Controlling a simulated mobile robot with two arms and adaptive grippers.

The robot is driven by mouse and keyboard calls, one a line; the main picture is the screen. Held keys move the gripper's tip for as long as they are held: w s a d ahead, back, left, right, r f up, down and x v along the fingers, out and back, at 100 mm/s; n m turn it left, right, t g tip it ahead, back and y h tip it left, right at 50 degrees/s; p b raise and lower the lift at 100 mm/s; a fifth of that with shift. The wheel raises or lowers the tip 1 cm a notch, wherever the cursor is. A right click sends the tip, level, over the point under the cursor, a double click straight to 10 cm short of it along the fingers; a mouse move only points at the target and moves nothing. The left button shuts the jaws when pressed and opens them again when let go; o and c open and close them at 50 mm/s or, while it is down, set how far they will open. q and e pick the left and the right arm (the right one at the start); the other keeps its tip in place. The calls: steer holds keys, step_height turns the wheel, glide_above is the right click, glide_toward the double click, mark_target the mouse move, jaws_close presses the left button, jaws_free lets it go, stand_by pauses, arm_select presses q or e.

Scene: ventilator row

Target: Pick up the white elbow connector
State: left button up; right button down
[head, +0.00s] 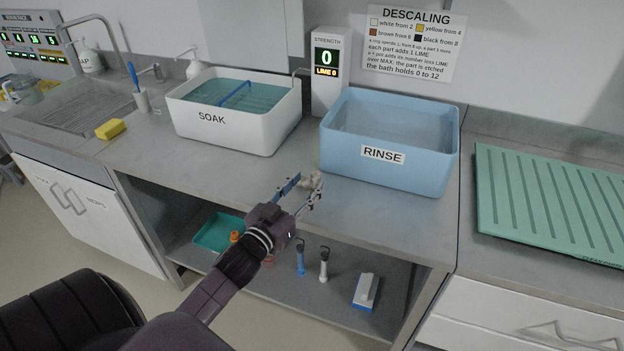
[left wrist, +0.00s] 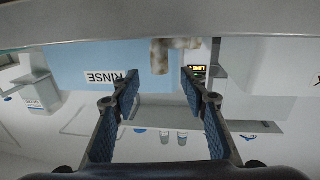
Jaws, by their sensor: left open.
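The white elbow connector (head: 313,179) is small and off-white. It sits on the grey counter near its front edge, between the SOAK tub and the RINSE tub. In the left wrist view, which is upside down, the elbow connector (left wrist: 160,58) shows brownish speckles and a bent end. My left gripper (head: 305,188) is open, its blue-padded fingers reaching over the counter edge toward the connector. In the left wrist view the fingers (left wrist: 159,78) stand apart, with the connector just beyond their tips and roughly between them. I cannot tell whether either finger touches it. My right gripper is not in view.
The blue RINSE tub (head: 430,170) stands close behind and right of the connector; the white SOAK tub (head: 250,136) is left. A strength display (head: 326,70) reads 0. The lower shelf holds a teal tray (head: 205,236) and brushes. A green drying mat (head: 545,200) lies right.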

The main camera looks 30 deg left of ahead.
mark_target(316, 173)
arm_select(q)
steer(key=shift+w+a+r+p, duration=0.1)
steer(key=shift+w+r+p, duration=0.1)
steer(key=shift+w, duration=0.3)
steer(key=shift+w+r+p, duration=0.1)
steer(key=shift+w+p, duration=0.05)
steer(key=shift+w, duration=0.3)
steer(key=w, duration=0.2)
steer(key=shift+w+a+f, duration=0.1)
steer(key=shift+w+f, duration=0.1)
steer(key=shift+w, duration=0.55)
steer(key=c, duration=1.1)
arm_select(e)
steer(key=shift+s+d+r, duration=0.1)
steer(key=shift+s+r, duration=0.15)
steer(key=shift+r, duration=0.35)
